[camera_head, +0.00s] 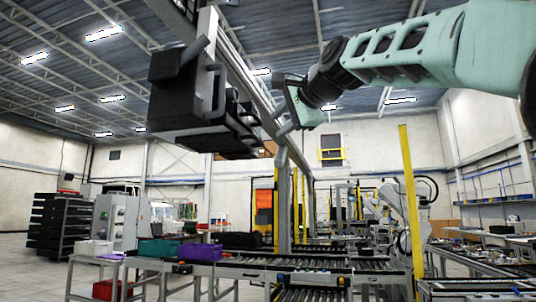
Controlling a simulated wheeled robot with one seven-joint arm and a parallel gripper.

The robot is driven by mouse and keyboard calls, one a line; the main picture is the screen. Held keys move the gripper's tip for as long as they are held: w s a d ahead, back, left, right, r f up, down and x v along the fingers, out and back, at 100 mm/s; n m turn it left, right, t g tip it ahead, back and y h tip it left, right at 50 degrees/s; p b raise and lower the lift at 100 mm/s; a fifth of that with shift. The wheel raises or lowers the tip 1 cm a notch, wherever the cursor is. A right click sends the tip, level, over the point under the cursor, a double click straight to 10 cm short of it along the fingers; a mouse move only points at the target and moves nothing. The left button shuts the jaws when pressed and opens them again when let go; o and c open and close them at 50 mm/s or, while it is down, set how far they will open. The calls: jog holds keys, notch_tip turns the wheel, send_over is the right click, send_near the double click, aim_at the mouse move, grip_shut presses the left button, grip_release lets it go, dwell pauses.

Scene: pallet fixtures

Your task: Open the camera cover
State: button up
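A black box-like camera housing (178,90) hangs high in the upper middle on a grey metal frame. Black handle-like loops stick out from its right side, and more dark units (235,130) sit behind it. Which part is its cover, and whether that is open, I cannot tell. My teal arm reaches in from the upper right. My gripper (283,105) is right of the dark units, close to the slanting frame beam. Whether it touches anything I cannot tell. Its fingertips are small and dark against the beam, so their opening is unclear.
The slanting grey beam (245,75) runs behind my gripper to an upright post (285,205). Below is a roller conveyor (260,262) with a purple crate (200,252) and a green crate (158,248). A yellow post (411,200) stands at the right.

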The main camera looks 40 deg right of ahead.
notch_tip(320, 180, up, 2)
jog(key=s+d, duration=0.1)
jog(key=d, duration=0.1)
jog(key=p, duration=0.9)
send_near(258, 140)
jog(key=shift+m+h, duration=0.3)
jog(key=shift+m, duration=0.1)
jog(key=shift+d+r+p+x, duration=0.1)
jog(key=shift+p+x, duration=0.7)
jog(key=shift+x, duration=1.15)
jog(key=shift+d+r+p+x, duration=0.15)
jog(key=shift+p+x, duration=0.7)
jog(key=shift+x, duration=1.1)
jog(key=shift+d+r+p+x, duration=0.1)
jog(key=shift+p+x, duration=0.7)
jog(key=shift+x, duration=1.1)
grip_shut()
